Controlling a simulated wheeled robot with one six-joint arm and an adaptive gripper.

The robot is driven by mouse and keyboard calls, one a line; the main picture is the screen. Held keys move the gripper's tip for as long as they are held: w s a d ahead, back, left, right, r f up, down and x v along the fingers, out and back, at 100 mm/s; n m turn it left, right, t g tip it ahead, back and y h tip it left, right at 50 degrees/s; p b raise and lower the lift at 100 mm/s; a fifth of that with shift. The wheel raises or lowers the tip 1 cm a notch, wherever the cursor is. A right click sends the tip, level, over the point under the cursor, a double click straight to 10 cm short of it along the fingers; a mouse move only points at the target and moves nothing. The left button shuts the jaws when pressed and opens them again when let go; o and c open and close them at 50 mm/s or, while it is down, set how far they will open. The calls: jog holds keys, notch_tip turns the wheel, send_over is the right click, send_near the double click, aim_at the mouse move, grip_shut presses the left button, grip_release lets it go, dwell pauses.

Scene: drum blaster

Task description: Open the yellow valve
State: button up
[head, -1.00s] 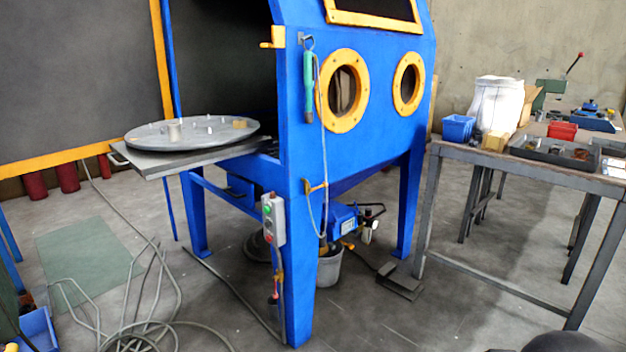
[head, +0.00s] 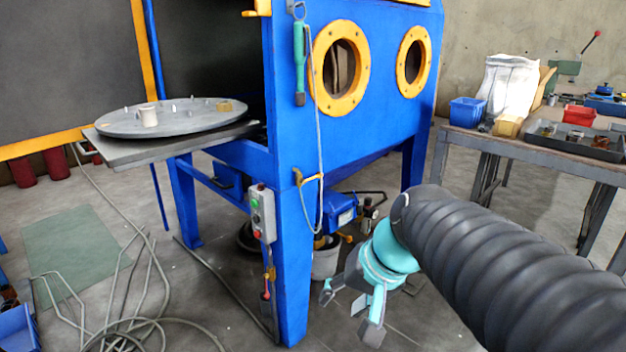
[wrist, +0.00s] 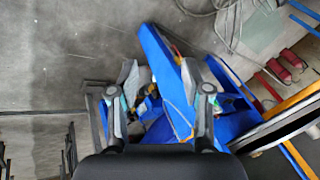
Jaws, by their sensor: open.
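Several small yellow fittings show on and under the blue blast cabinet (head: 300,125); I cannot tell for sure which is the valve. A yellow fitting (head: 308,178) with a grey hose sits at the top of the front leg. Another yellow piece (head: 346,238) is beside the blue pump (head: 343,212), partly hidden. A small yellow part (head: 270,273) is low on the leg, above a red piece. My gripper (head: 350,311) is open and empty, right of the front leg and apart from it. In the wrist view my gripper (wrist: 158,72) points toward the cabinet's underside.
A round turntable (head: 175,119) on a grey shelf juts out left of the cabinet. A bucket (head: 325,260) stands below the pump. A workbench (head: 520,145) with bins is at right. Loose cables (head: 140,325) lie on the floor at left.

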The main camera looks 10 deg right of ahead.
jog(key=w+a+m+y+b, duration=0.1)
jog(key=w+m+y+b, duration=0.2)
jog(key=w, duration=0.8)
jog(key=m+t+y+b, duration=0.3)
jog(key=m+t+y, duration=0.4)
jog(key=m+t, duration=0.15)
send_near(320, 174)
jog(key=shift+m+g, duration=0.25)
jog(key=shift+g, duration=0.1)
jog(key=x, duration=1)
jog(key=shift+w+f+p, duration=0.15)
jog(key=shift+w+p, duration=0.2)
jog(key=shift+w, duration=0.2)
jog(key=shift+c, duration=0.2)
jog(key=shift+d, duration=0.1)
grip_shut()
